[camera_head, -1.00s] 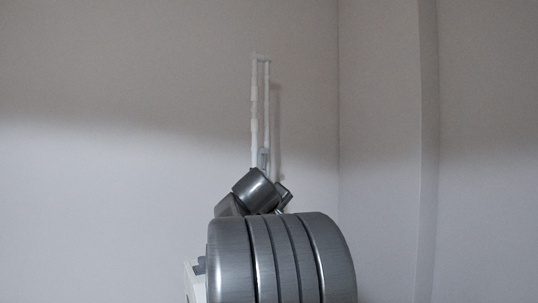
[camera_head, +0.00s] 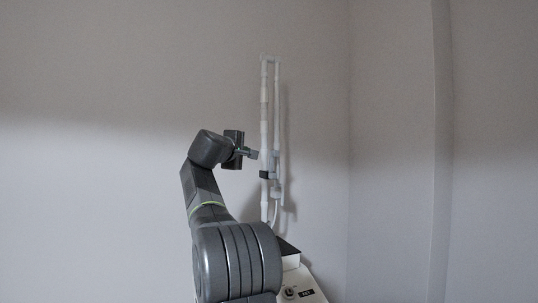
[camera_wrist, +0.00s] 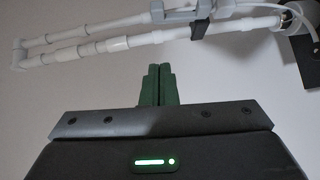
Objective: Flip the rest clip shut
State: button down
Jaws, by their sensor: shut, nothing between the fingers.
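A white jointed arm of two parallel tubes (camera_head: 264,110) stands upright near the wall. A small dark grey piece (camera_head: 264,175), possibly the rest clip, sits on its left tube, and a lighter grey bracket is on the right tube. In the wrist view the tubes (camera_wrist: 115,44) cross the top, with dark grey parts (camera_wrist: 198,28) on them; whether the clip is open I cannot tell. My gripper (camera_head: 254,155) is left of the tubes, slightly above the dark piece. Its green fingers (camera_wrist: 158,72) are together and empty, below the tubes in the wrist view.
A white unit with a black top and a knob (camera_head: 291,292) stands below the tubes, partly behind my arm. The tubes run down to a dark mount (camera_wrist: 304,48) at the wrist view's right. Bare wall lies behind, with free room left and right.

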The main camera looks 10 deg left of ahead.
jog(key=p, duration=0.6)
send_near(271, 153)
jog(key=w+a, duration=0.2)
jog(key=w, duration=0.1)
jog(key=w+d, duration=0.2)
jog(key=d, duration=0.1)
jog(key=shift+w+f, duration=0.1)
jog(key=shift+f, duration=0.05)
jog(key=shift+w+d+f, duration=0.1)
jog(key=shift+w, duration=0.1)
